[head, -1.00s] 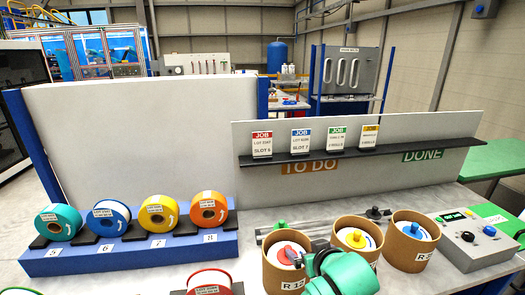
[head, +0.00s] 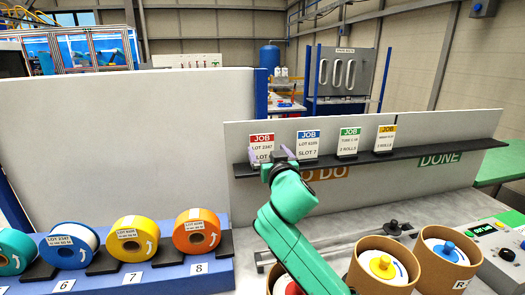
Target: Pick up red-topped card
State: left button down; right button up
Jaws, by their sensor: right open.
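The red-topped card (head: 262,140) stands upright at the left end of the dark ledge on the white board, in the TO DO part. It reads JOB and LOT 2347; its lower line is partly hidden. My right gripper (head: 272,157) is open at the card's lower part, in front of it. One pale finger shows near the card's left edge and one just right of it. I cannot tell whether they touch the card. My left gripper is out of view.
Blue-, green- and yellow-topped cards (head: 308,143) (head: 348,141) (head: 385,138) stand to the right on the same ledge (head: 430,149). Below are a blue rack (head: 180,275) of coloured rolls and brown tubs (head: 383,262). The ledge's DONE end is clear.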

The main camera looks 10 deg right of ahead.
aim_at(262, 143)
jog(key=w+p, duration=0.2)
jog(key=w, duration=0.4)
jog(key=shift+w+f+p, duration=0.15)
jog(key=shift+p, duration=0.2)
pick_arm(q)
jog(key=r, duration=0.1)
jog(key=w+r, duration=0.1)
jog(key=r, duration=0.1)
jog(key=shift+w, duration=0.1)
pick_arm(e)
jog(key=shift+w+f, duration=0.15)
jog(key=shift+w, duration=0.15)
jog(key=c, duration=1.1)
